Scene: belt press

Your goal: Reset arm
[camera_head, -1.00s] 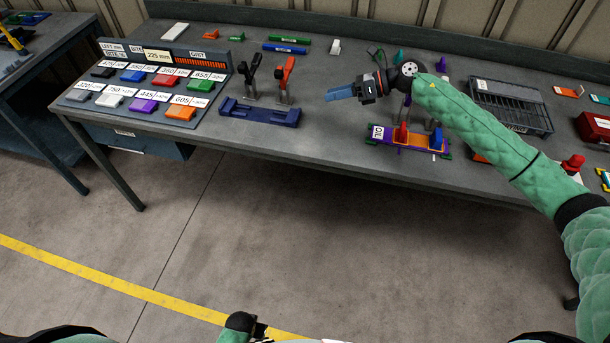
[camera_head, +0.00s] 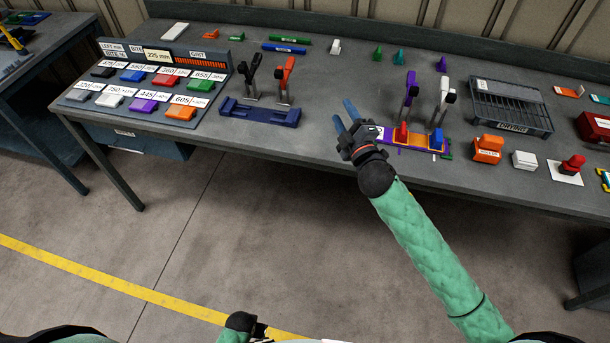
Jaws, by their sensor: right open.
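My right gripper (camera_head: 342,122) is open and empty at the front edge of the bench, with its blue fingers pointing up and left. It sits just left of the orange and purple fixture (camera_head: 424,142), which carries a red and a blue piece, and it hides the fixture's left end. Purple (camera_head: 410,86) and white (camera_head: 444,92) toggle clamp handles stand upright behind that fixture. My right arm (camera_head: 425,235) comes up from the lower right. At the bottom edge a dark and green part of mine shows, but my left gripper's fingers cannot be made out.
A navy fixture (camera_head: 260,113) with black and orange clamps stands left of the gripper. A labelled board (camera_head: 100,102) holds several coloured blocks. A drying rack (camera_head: 510,108), an orange block (camera_head: 487,148), a white block (camera_head: 524,160) and a red stamp (camera_head: 571,165) lie to the right.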

